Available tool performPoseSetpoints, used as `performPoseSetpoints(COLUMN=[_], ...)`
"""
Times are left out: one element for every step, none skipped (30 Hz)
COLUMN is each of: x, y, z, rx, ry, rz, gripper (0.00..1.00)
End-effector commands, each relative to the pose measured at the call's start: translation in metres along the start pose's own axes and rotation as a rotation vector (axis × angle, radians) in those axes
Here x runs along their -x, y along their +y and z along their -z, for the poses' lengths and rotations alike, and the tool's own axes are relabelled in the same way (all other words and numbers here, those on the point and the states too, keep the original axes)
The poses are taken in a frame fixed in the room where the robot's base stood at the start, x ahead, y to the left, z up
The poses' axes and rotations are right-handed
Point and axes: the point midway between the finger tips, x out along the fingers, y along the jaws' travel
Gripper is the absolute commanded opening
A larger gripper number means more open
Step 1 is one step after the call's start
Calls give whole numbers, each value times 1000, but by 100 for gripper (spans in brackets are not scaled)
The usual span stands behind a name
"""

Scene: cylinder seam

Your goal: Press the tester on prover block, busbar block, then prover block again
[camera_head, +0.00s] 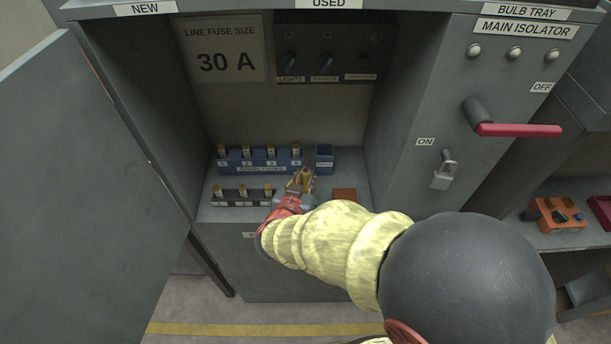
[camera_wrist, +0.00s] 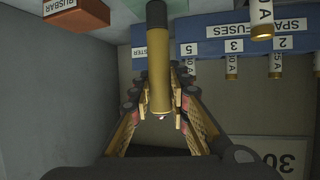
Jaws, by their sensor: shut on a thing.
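My gripper (camera_head: 302,180) is shut on the tester, a yellow cylinder with a dark end; the wrist view shows the tester (camera_wrist: 159,65) between the two fingers (camera_wrist: 158,118). The tester's dark end lies over a pale grey-green block (camera_wrist: 176,8), which seems to be the prover block. That block (camera_head: 308,202) also shows in the head view, partly hidden by my gripper. I cannot tell whether the tester touches it. The orange-brown busbar block (camera_head: 345,194) sits just right of my gripper; its label shows in the wrist view (camera_wrist: 78,14).
A blue spare-fuse rack (camera_head: 262,167) stands behind my gripper, next to a blue tester holder (camera_head: 324,154). A dark fuse rack (camera_head: 240,198) is at left. The open cabinet door (camera_head: 85,150) and isolator panel with a red handle (camera_head: 518,130) flank the bay.

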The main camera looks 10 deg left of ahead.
Motion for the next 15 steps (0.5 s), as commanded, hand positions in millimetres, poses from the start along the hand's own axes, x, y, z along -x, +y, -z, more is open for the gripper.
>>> performPoseSetpoints(x=[3, 4, 5, 6, 7, 8, 9, 10, 11, 12, 13, 14, 15, 16, 17], y=[0, 0, -1, -1, -1, -1, -1, -1, -1, -1, -1, -1, -1, -1, -1], z=[6, 9, 12, 14, 16, 19, 21, 23, 26, 28, 30, 32, 34, 36, 39], rx=[-1, -1, -1, -2, -2, -2, -2, -2, -2, -2, -2, -2, -2, -3, -3], ry=[1, 2, 2, 3, 3, 3, 3, 3, 4, 4, 4, 4, 4, 5, 5], rz=[0, 0, 1, 1, 1, 1, 1, 1, 1, 1, 1, 1, 1, 1, 1], gripper=[0, 0, 0, 0, 0, 0, 0, 0, 0, 0, 0, 0, 0, 0, 0])
